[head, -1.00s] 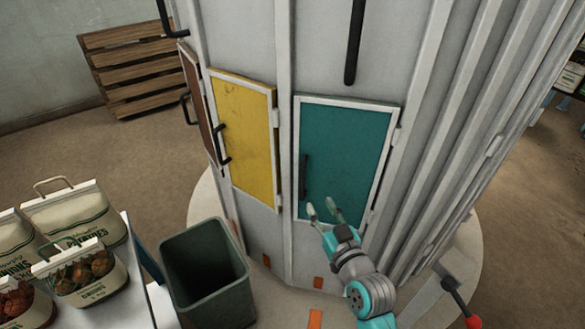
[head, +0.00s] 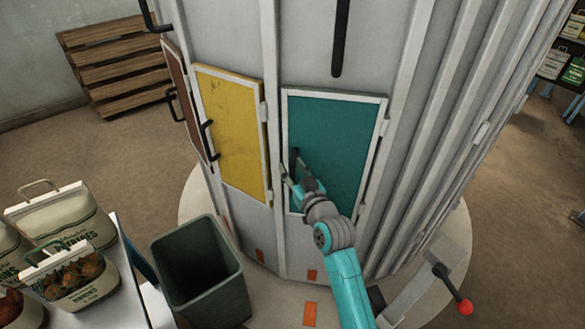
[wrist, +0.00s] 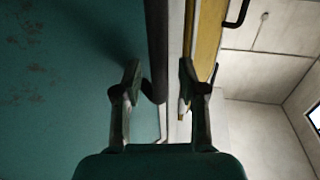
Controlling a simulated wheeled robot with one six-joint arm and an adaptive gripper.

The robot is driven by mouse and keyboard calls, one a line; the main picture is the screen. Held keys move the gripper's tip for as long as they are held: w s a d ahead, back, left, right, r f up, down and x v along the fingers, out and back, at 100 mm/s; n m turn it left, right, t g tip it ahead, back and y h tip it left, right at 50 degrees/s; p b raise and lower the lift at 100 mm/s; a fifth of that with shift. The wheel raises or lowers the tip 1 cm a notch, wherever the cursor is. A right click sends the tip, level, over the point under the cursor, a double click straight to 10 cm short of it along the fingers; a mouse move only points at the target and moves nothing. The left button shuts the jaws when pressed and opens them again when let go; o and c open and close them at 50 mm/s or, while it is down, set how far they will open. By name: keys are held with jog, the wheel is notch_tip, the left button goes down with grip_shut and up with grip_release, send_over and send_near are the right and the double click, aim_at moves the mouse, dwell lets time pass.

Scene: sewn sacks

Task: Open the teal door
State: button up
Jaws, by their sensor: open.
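The teal door (head: 342,135) in its white frame is shut, on the grey ribbed cabinet. Its dark vertical handle (head: 294,160) is at the door's left side, with its lower part hidden by my gripper. My gripper (head: 290,172) is open at the handle. In the wrist view, the handle (wrist: 157,45) runs down between the two spread fingers (wrist: 159,80), and the teal panel (wrist: 60,80) fills the left. I cannot tell whether either finger touches the handle.
A yellow door (head: 232,130) with a black handle is just left of the teal one. A dark green bin (head: 203,275) stands below left, beside a table with several sacks (head: 62,240). A red-knobbed lever (head: 463,306) is at lower right.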

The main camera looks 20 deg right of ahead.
jog(key=shift+w, duration=0.15)
jog(key=shift+c, duration=0.2)
grip_shut()
